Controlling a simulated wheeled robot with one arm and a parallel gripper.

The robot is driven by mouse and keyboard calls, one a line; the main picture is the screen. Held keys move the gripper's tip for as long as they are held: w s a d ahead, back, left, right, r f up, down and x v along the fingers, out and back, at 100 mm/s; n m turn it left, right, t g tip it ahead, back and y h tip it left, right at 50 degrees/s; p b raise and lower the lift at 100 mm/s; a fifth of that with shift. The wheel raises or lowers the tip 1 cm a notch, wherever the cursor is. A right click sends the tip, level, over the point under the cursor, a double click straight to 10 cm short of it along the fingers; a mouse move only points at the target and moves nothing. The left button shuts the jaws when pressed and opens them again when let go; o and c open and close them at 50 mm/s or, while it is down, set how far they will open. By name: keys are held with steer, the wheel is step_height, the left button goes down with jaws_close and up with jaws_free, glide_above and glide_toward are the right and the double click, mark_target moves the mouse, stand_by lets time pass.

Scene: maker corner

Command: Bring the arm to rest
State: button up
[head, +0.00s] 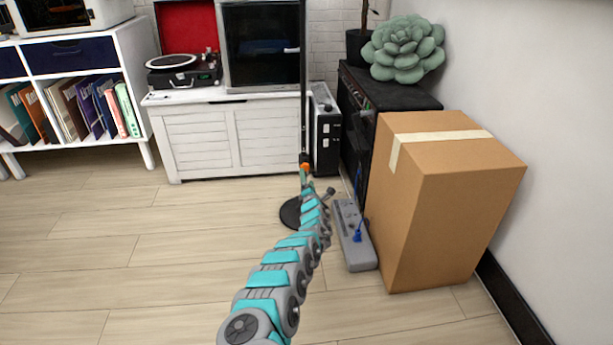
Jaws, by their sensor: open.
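My arm (281,270), with grey and teal segments, reaches from the bottom of the head view up and forward over the floor. It is stretched out in a nearly straight line, tilted slightly right. My gripper (316,184) is at its far end, small in the picture. It is open, and I see nothing held in it. In the picture it overlaps the lower part of a thin black stand (303,80). I cannot tell whether it touches the stand.
The stand's round base (291,214) is on the floor. A grey power strip (353,235) and a large cardboard box (447,205) are right of my arm. A white cabinet (237,137) stands behind, a bookshelf (143,105) at left. The wooden floor (130,250) at left is clear.

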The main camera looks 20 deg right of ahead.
steer(key=shift+s+a, duration=0.15)
steer(key=shift+s, duration=0.25)
